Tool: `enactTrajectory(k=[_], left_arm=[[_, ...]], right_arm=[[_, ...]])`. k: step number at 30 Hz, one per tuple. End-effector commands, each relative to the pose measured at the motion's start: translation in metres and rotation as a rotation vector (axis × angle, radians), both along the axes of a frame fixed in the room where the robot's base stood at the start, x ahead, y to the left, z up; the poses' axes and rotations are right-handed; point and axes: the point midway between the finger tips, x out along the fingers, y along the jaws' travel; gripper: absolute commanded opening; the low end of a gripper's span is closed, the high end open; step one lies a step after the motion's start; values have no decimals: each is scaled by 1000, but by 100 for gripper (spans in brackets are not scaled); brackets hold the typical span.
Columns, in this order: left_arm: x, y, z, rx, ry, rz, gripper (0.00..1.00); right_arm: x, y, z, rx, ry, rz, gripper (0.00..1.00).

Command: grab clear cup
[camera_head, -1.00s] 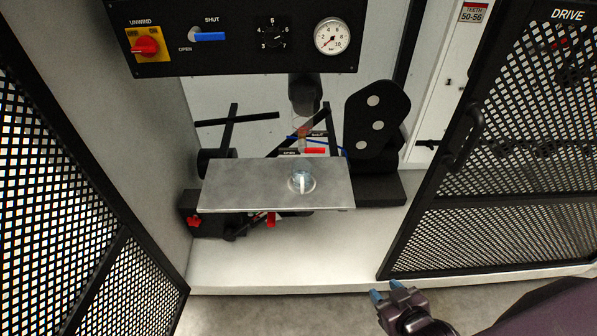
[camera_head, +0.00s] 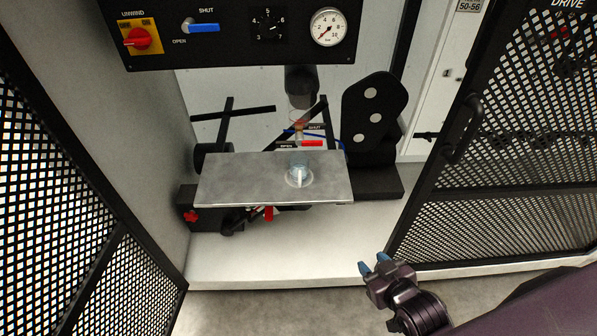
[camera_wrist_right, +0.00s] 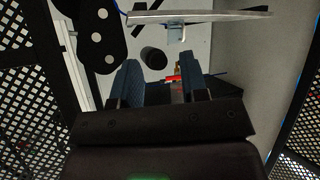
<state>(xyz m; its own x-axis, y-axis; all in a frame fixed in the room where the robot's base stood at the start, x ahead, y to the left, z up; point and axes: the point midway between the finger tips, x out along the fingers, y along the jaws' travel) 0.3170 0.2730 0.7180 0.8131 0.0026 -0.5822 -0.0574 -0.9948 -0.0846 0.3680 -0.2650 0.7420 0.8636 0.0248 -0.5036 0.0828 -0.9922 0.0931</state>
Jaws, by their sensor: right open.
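The clear cup (camera_head: 299,176) stands on the right part of a grey metal plate (camera_head: 235,180) in the head view. My right gripper (camera_head: 370,264) is open and empty, in front of and to the right of the plate, well apart from the cup. In the right wrist view my right gripper (camera_wrist_right: 160,82) shows two blue-padded fingers spread apart with nothing held between them. My left gripper is not in view.
A control panel (camera_head: 120,55) with a gauge (camera_head: 328,27) hangs above the plate. Mesh doors stand open at left (camera_head: 60,170) and right (camera_head: 500,150). A black bracket (camera_head: 372,115) rises behind the plate's right end. Red handles sit below the plate. Space before the plate is clear.

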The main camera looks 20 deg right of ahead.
Motion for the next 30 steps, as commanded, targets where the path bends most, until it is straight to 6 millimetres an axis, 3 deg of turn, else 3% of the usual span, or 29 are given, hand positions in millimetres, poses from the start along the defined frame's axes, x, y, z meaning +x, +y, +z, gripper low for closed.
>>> enactTrajectory(k=[3, 9, 18, 22, 26, 30], left_arm=[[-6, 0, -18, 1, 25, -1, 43], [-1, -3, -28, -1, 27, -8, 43], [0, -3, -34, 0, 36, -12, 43], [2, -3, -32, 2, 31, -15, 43], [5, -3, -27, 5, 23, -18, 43], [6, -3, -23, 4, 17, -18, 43]], right_arm=[[47, 7, -7, -23, -49, 44, 40], [122, 16, -14, -65, -177, 104, 40], [198, 26, -23, -29, -371, 173, 40], [207, 29, -31, 20, -427, 205, 40], [201, 30, -39, 82, -459, 230, 40], [198, 35, -35, 157, -500, 250, 40]])
